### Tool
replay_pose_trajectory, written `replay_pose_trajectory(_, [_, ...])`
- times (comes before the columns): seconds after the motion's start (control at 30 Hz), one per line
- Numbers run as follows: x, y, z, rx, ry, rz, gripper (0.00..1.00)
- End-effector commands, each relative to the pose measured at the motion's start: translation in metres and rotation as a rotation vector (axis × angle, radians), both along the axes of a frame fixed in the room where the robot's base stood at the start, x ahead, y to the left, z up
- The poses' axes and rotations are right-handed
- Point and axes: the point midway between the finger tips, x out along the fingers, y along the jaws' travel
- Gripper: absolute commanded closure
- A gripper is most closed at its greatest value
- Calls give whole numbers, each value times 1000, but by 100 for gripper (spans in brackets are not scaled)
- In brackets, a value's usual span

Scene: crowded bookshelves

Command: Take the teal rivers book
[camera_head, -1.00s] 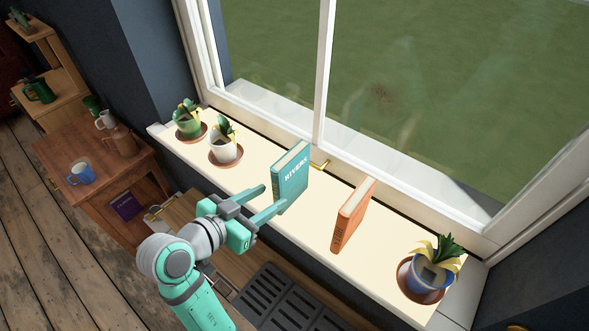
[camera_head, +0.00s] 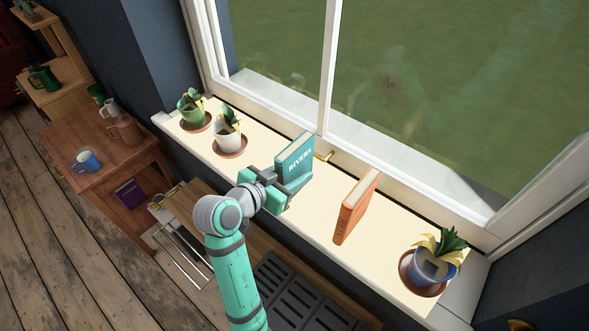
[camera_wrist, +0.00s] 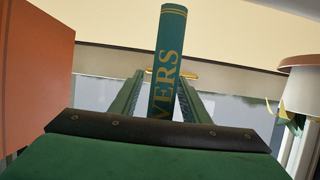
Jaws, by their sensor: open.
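The teal rivers book (camera_head: 295,158) stands upright on the cream windowsill (camera_head: 385,230), its lettering facing out. In the wrist view its teal spine (camera_wrist: 168,60) with gold letters shows between the two fingers. My gripper (camera_head: 290,183) is at the book's lower part, with a finger on either side of it. The fingers (camera_wrist: 160,100) are open; whether either one touches the book I cannot tell. The lower end of the book is hidden behind my gripper in the head view.
An orange book (camera_head: 355,207) stands upright to the right, close to my gripper. A white pot (camera_head: 228,138) and a green pot (camera_head: 193,115) stand to the left, a blue pot (camera_head: 432,265) at the far right. The window (camera_head: 325,75) rises behind the sill.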

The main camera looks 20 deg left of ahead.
Motion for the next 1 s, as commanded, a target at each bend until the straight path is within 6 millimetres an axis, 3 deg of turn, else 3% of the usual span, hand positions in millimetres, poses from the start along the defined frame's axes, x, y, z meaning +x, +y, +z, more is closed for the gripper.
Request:
replay_pose_trajectory(0.17, [0, 0, 0, 0, 0, 0, 58])
replay_pose_trajectory(0.37, [0, 0, 0, 0, 0, 0, 100])
replay_pose_trajectory(0.77, [0, 0, 4, 1, -3, -1, 100])
replay_pose_trajectory(1.0, [1, -1, 24, 2, -4, -3, 100])
